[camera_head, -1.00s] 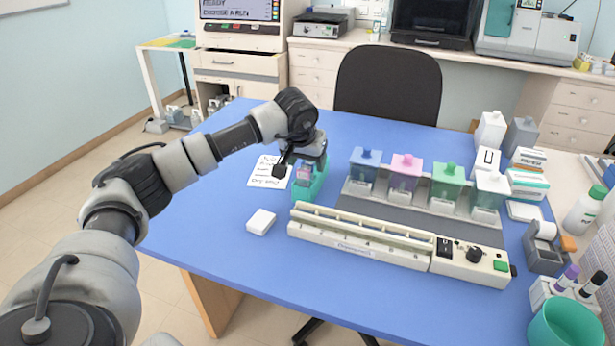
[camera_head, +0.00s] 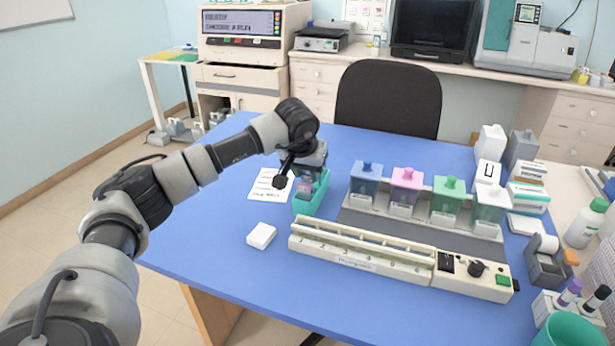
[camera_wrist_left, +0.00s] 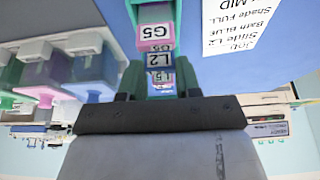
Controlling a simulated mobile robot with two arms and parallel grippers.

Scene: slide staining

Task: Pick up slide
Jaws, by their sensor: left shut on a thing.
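A teal slide rack (camera_head: 312,196) stands on the blue table, holding upright slides with printed labels. In the left wrist view, the rack (camera_wrist_left: 178,14) holds a pink-labelled slide G5 (camera_wrist_left: 154,37), slide L2 (camera_wrist_left: 159,60) with a pale blue label, and slide L5 (camera_wrist_left: 161,77), partly hidden. My left gripper (camera_head: 306,176) is low over the rack. In the left wrist view its fingertips (camera_wrist_left: 160,70) lie on either side of L2, and it is shut on that slide. The slide's lower part is hidden. My right gripper is out of view.
A note (camera_head: 270,185) reading "Slide L2, Bath BLUE" lies left of the rack. A white block (camera_head: 261,236) and a long cream heater (camera_head: 365,258) are nearer. Blue, pink, green and pale jars (camera_head: 366,172) stand right. The table's front left is clear.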

